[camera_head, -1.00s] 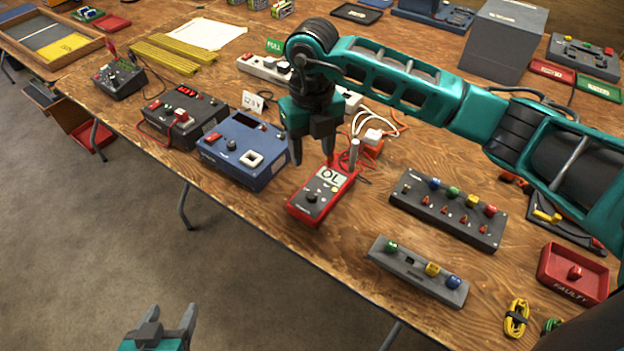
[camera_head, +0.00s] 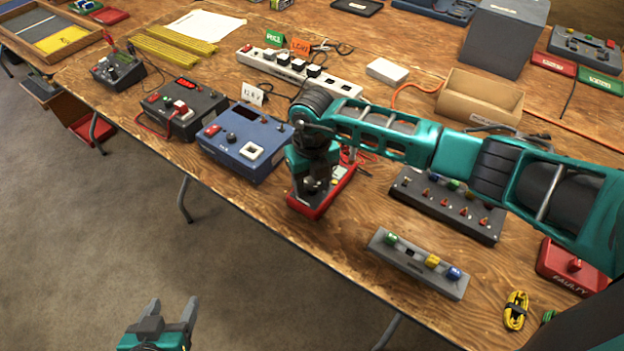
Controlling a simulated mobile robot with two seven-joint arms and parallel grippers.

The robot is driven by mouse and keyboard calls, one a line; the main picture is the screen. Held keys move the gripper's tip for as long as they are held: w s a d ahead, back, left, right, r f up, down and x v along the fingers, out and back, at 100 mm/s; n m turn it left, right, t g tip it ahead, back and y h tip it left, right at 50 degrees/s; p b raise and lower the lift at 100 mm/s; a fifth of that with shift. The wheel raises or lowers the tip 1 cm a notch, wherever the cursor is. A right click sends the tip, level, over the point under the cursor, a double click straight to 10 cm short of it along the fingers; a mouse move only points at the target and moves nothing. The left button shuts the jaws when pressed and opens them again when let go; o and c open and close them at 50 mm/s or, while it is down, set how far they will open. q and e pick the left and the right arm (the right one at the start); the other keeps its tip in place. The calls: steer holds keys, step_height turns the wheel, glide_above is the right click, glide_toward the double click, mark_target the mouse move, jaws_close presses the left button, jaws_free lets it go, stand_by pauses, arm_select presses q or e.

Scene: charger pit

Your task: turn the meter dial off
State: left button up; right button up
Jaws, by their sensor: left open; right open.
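The red multimeter (camera_head: 324,198) lies on the wooden table, close to its front edge. My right gripper (camera_head: 309,190) is directly over the meter, pointing down at its dial area. Its fingers are open and low, and the dial is mostly hidden behind them, so I cannot tell whether they touch it or where the dial points. Part of the meter's pale display shows to the right of the gripper. My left gripper (camera_head: 172,318) is open and empty, low in the picture in front of the table, over the floor.
A blue power supply box (camera_head: 243,146) stands just left of the meter. A grey strip with coloured knobs (camera_head: 417,264) and a dark switch box (camera_head: 448,206) lie to the right. A white power strip (camera_head: 298,71) and a cardboard box (camera_head: 479,98) are behind.

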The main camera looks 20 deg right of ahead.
steer(key=shift+c, duration=0.3)
jaws_close()
